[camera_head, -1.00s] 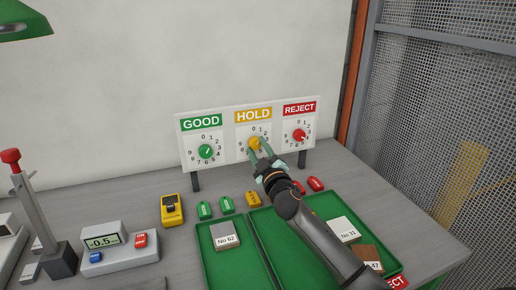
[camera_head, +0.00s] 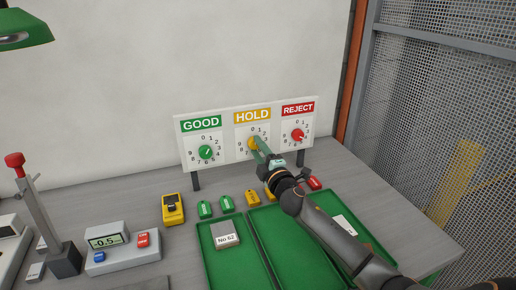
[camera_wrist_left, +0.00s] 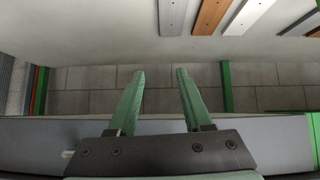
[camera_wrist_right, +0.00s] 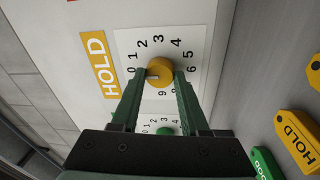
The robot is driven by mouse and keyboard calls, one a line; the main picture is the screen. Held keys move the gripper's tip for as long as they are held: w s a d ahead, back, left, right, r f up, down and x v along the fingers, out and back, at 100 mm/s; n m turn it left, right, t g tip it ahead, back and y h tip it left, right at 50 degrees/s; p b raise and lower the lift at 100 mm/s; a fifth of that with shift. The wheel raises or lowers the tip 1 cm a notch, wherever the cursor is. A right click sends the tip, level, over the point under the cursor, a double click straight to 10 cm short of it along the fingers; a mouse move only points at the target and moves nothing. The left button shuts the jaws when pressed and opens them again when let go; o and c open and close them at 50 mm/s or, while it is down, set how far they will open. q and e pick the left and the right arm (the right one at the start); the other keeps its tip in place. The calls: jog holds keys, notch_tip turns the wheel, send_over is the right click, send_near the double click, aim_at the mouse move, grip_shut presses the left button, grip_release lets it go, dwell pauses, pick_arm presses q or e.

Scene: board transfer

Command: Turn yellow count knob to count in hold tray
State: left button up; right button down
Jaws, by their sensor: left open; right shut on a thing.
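The yellow count knob (camera_head: 253,143) sits on the dial under the HOLD sign, in the middle of the white panel. My right gripper (camera_head: 257,144) is shut on the knob, one finger on each side in the right wrist view. There the knob (camera_wrist_right: 160,72) shows a grey mark on the side facing the 0. My fingers cover some dial numbers. The middle tray (camera_head: 276,237) shows bare green where visible; my right arm hides part of it. My left gripper (camera_wrist_left: 160,74) is open and empty in the left wrist view; it is not in the head view.
The green knob (camera_head: 206,152) and red knob (camera_head: 298,135) flank the yellow one. A board marked No 62 (camera_head: 225,238) lies in the left tray (camera_head: 208,262). A white board (camera_head: 345,224) lies in the right tray, partly hidden. Coloured tags (camera_head: 253,197) lie before the panel.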

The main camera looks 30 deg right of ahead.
dwell(0.5)
jog(key=shift+c, duration=2)
grip_release()
jog(key=shift+s, duration=0.1)
jog(key=b+v, duration=0.1)
jog(key=v, duration=1.1)
jog(key=shift+s, duration=0.2)
